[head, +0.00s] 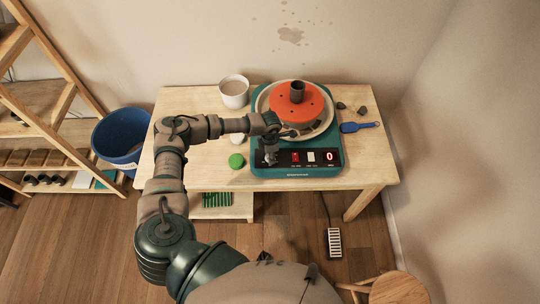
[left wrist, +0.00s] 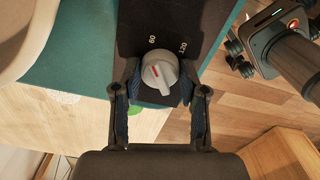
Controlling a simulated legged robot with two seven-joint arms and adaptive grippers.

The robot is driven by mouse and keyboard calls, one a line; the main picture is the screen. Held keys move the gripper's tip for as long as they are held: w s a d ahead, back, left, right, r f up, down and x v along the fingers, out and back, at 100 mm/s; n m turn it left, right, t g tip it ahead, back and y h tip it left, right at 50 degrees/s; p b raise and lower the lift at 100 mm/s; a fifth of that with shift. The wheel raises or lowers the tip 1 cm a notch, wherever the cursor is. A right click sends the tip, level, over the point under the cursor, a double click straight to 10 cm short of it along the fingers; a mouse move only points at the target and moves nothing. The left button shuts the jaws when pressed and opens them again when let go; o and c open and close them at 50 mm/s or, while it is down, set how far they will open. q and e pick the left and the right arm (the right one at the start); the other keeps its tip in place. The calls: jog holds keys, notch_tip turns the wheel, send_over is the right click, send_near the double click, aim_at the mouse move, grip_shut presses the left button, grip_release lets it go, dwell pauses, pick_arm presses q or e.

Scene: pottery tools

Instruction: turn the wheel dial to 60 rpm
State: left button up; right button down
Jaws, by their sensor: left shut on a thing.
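The pottery wheel (head: 297,173) is a teal unit on the table, with a black front panel. Its dial is a pale grey knob (left wrist: 160,72) with a short red mark on its left part. Printed "60" and "120" show above the knob in the left wrist view. My left gripper (head: 270,157) is over the left end of the panel. In the left wrist view, its fingers (left wrist: 160,92) are shut on the dial from both sides. The panel display (head: 330,156) reads a red 0. My right gripper is not in view.
An orange-red disc (head: 282,106) with a dark cylinder (head: 297,90) sits on the wheel. A white cup (head: 234,92), a green round piece (head: 236,161) and a blue tool (head: 359,127) lie around it on the table (head: 371,168). A blue bucket (head: 119,143) stands left.

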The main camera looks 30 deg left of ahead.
pick_arm(q)
jog(key=shift+s+f+m, duration=0.1)
jog(key=shift+m, duration=0.7)
jog(key=shift+a, duration=0.1)
jog(key=o, duration=1.1)
jog(key=shift+o, duration=0.2)
notch_tip(320, 180, up, 12)
jog(key=shift+w, duration=0.2)
